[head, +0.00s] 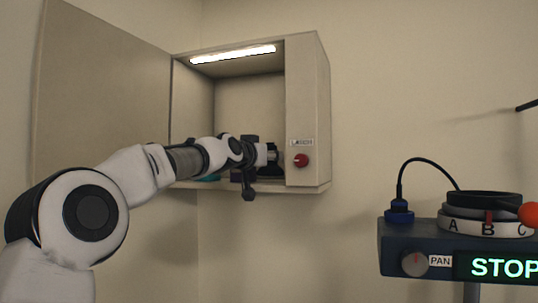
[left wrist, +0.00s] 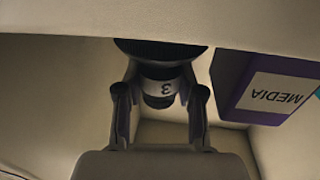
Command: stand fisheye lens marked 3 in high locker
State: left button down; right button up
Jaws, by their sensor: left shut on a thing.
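The fisheye lens (left wrist: 160,72) is dark, with a pale band marked 3 and a wide black end. My left gripper (left wrist: 160,105) is shut on it, a finger on each side of its narrower part. In the head view the left gripper (head: 262,155) reaches inside the open high locker (head: 308,110), near its right side. The lens (head: 272,160) shows there as a dark shape, seemingly upright with its wide end down, close to the locker floor. I cannot tell whether it touches the floor. My right gripper is not in view.
The locker door (head: 100,90) stands open at left. A purple box labelled MEDIA (left wrist: 270,88) is beside the lens in the locker. A teal thing (head: 210,178) lies further left, partly hidden by my arm. A control box (head: 425,250) showing STOP stands at lower right.

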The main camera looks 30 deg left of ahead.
pick_arm(q)
jog(key=shift+s+f, duration=0.4)
jog(key=shift+f, duration=0.3)
jog(key=shift+w+f, duration=0.15)
jog(key=shift+w, duration=0.1)
jog(key=c, duration=1)
grip_release()
jog(key=shift+w+f, duration=0.1)
jog(key=shift+w, duration=0.05)
jog(key=shift+s+r, duration=0.25)
jog(key=shift+s+f, duration=0.15)
jog(key=shift+s, duration=0.45)
jog(key=s+b, duration=0.2)
jog(key=s+f+b, duration=0.1)
jog(key=s+b, duration=0.2)
jog(key=shift+d+f, duration=0.1)
jog(key=shift+d, duration=0.1)
jog(key=shift+s+d+r+b, duration=0.2)
jog(key=shift+s+b, duration=0.7)
jog(key=shift+b, duration=0.9)
jog(key=shift+s+d+r+b, duration=0.1)
jog(key=shift+s+r+b, duration=0.1)
jog(key=shift+s+b, duration=1.15)
jog(key=shift+s+d+r+b, duration=0.2)
jog(key=shift+s+b, duration=0.25)
jog(key=shift+b, duration=1.75)
